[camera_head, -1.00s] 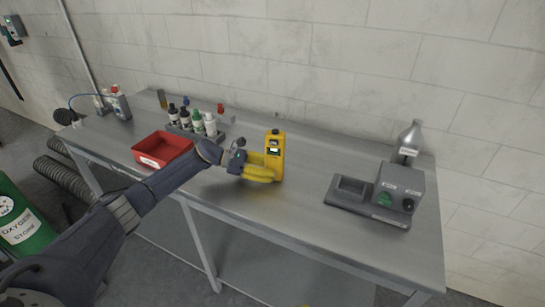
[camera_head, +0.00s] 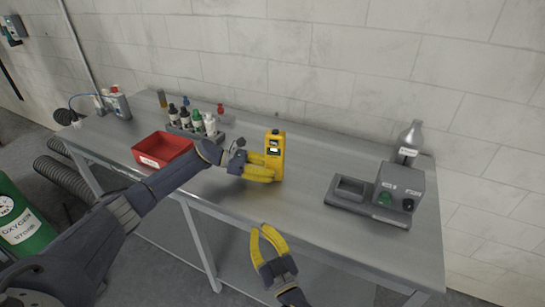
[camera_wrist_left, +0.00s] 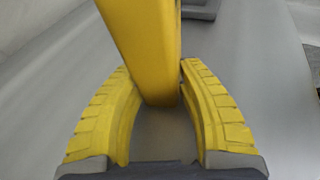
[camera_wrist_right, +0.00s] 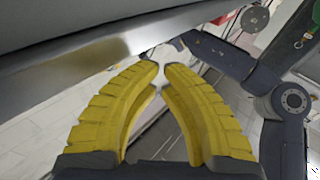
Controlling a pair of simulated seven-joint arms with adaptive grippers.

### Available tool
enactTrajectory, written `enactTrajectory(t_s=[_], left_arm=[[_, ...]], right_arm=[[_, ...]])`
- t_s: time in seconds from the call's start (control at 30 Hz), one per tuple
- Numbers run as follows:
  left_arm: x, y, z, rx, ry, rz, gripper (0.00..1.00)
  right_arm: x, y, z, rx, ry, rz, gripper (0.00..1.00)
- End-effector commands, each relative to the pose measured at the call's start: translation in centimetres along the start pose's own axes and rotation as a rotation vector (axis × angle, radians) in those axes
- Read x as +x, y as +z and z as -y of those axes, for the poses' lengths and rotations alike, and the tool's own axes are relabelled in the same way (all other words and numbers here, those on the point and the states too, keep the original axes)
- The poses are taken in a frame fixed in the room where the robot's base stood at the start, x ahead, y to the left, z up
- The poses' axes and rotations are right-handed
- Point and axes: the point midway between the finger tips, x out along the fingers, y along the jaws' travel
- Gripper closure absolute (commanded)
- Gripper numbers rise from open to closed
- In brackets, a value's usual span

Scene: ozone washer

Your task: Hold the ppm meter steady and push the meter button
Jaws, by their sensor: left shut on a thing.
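The yellow ppm meter (camera_head: 275,143) stands upright on the metal bench, with a small display and dark details on its front. My left gripper (camera_head: 268,171) is shut on its lower part. In the left wrist view the meter (camera_wrist_left: 146,45) rises between the two yellow fingers (camera_wrist_left: 160,100). My right gripper (camera_head: 264,232) is empty, below and in front of the bench's front edge, with its fingertips a small gap apart. The right wrist view shows the same narrow gap between its fingertips (camera_wrist_right: 162,72). I cannot make out the meter button clearly.
A red tray (camera_head: 163,150) and a rack of several bottles (camera_head: 192,124) stand left of the meter. A grey device (camera_head: 386,190) with a green button and a metal bottle (camera_head: 410,138) stand at the right. The bench (camera_head: 310,195) is clear between meter and device.

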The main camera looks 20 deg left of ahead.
Motion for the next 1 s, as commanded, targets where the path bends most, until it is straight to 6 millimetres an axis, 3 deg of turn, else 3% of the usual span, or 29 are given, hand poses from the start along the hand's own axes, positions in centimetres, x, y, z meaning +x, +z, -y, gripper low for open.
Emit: enactTrajectory(t_s=[0.03, 0.3, 0.7, 1.0], left_arm=[[0.0, -0.1, 0.0, -0.002, 0.000, -0.002, 0.77], [0.0, -0.1, 0.0, -0.001, 0.000, -0.002, 0.77], [0.0, -0.1, 0.0, -0.001, 0.000, -0.001, 0.77], [0.0, -0.1, 0.0, -0.001, 0.000, -0.001, 0.77]], right_arm=[[1.1, -2.0, -0.7, -0.054, 0.009, -0.027, 1.00], [4.2, -10.4, -2.6, -0.320, 0.054, -0.120, 1.00], [10.7, -13.2, -3.9, -0.376, 0.034, -0.040, 1.00], [12.5, -14.3, -4.6, -0.395, 0.043, -0.019, 1.00]])
